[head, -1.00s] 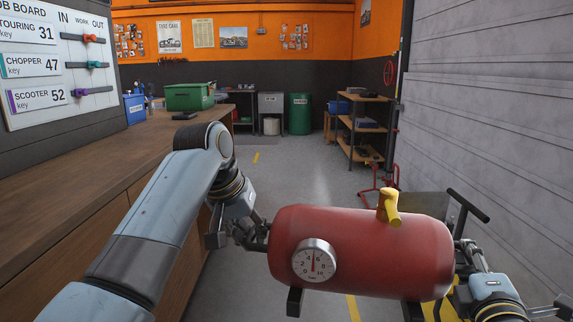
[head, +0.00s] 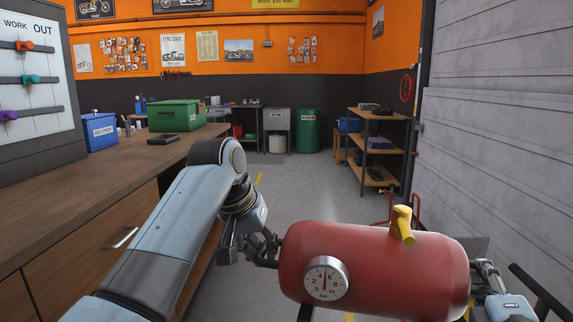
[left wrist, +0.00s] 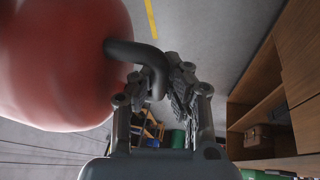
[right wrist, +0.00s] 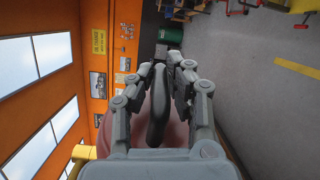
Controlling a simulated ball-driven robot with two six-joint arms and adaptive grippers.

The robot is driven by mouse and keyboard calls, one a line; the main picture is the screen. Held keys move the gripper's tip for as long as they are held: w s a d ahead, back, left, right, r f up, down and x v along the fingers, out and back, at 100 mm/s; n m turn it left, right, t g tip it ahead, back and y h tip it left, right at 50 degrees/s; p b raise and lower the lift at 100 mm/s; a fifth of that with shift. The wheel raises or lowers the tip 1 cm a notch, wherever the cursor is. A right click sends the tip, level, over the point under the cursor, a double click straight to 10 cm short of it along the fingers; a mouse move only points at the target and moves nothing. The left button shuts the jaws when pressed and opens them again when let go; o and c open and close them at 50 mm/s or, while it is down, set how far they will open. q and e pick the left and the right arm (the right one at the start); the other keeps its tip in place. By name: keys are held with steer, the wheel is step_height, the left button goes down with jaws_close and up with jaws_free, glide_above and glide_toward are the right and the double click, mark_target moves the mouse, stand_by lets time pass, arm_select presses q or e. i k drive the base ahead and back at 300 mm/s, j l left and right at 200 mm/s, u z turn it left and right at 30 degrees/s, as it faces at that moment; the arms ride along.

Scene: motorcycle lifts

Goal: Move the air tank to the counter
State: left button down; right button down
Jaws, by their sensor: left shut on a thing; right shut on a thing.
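The red air tank (head: 385,272), with a round gauge and a yellow valve, hangs level between my two grippers in the head view. My left gripper (head: 270,250) is at its left end. In the left wrist view, that gripper (left wrist: 160,80) is shut on a dark curved handle of the tank (left wrist: 60,70). My right gripper (head: 485,275) is at the right end, partly hidden by the tank. In the right wrist view, that gripper (right wrist: 160,85) is shut on the other dark handle. The wooden counter (head: 110,180) runs along the left, apart from the tank.
On the counter stand a blue bin (head: 100,132), a green box (head: 174,115) and a dark flat item (head: 164,140). A shelf rack (head: 378,150) and a red stand are further back right. A grey ribbed wall (head: 500,130) is at right. The middle floor is clear.

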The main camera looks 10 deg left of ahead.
mark_target(30, 205)
steer(key=i, duration=1.15)
steer(key=i+l+u, duration=0.1)
steer(key=i, duration=1.05)
steer(key=i+u, duration=0.1)
steer(key=u, duration=2.4)
